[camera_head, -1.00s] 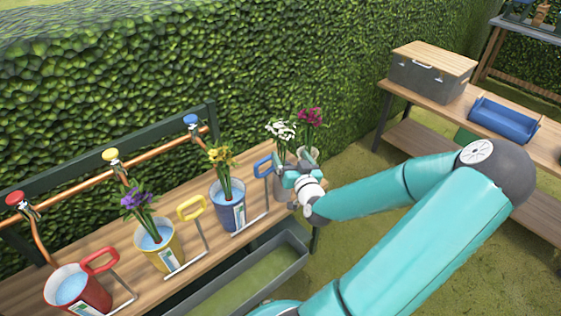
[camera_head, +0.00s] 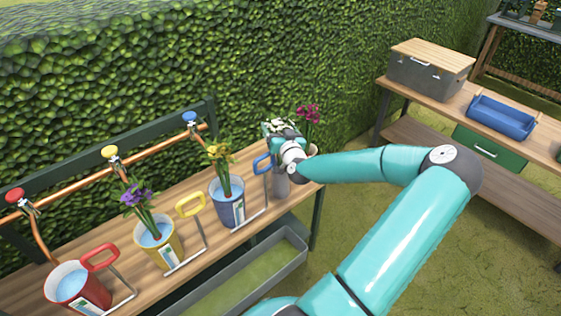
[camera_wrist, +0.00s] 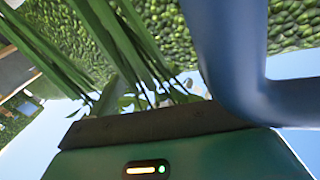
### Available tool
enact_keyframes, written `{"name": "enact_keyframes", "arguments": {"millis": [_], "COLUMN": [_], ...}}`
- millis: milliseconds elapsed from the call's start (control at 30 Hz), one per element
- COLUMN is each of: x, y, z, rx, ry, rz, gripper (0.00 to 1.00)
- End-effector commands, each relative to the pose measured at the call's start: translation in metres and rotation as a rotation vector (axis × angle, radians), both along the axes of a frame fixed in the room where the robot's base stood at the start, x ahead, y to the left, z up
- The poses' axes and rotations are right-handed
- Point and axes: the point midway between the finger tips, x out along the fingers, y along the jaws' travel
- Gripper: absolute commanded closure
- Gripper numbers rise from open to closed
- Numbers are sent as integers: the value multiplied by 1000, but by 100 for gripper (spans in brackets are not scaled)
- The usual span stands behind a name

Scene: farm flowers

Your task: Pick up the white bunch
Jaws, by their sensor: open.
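The white bunch (camera_head: 281,126) stands at the right end of the wooden bench in the head view, its blooms partly hidden behind my gripper (camera_head: 277,134). My gripper is open and is up at the bunch, just below or beside the blooms. Whether the stems lie between the fingers cannot be told. In the wrist view, long green stems (camera_wrist: 97,45) run close to the camera on the left. A grey container (camera_head: 280,184) shows below my wrist, under the white bunch.
A magenta bunch (camera_head: 306,115) stands close to the right of the white one. A blue bucket (camera_head: 227,206) with yellow flowers (camera_head: 221,155) and a blue handle (camera_head: 262,164) are close on the left. A yellow bucket (camera_head: 157,245) and a red bucket (camera_head: 82,288) stand further left. The hedge rises behind.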

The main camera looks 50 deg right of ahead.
Motion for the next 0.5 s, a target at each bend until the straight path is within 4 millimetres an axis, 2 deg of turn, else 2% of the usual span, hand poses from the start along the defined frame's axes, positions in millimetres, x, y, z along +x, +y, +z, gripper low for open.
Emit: {"name": "enact_keyframes", "arguments": {"millis": [267, 500], "x": [3, 3], "y": [-3, -3], "z": [0, 0], "rx": [-1, -1], "ry": [1, 1], "rz": [0, 0], "gripper": [16, 63]}}
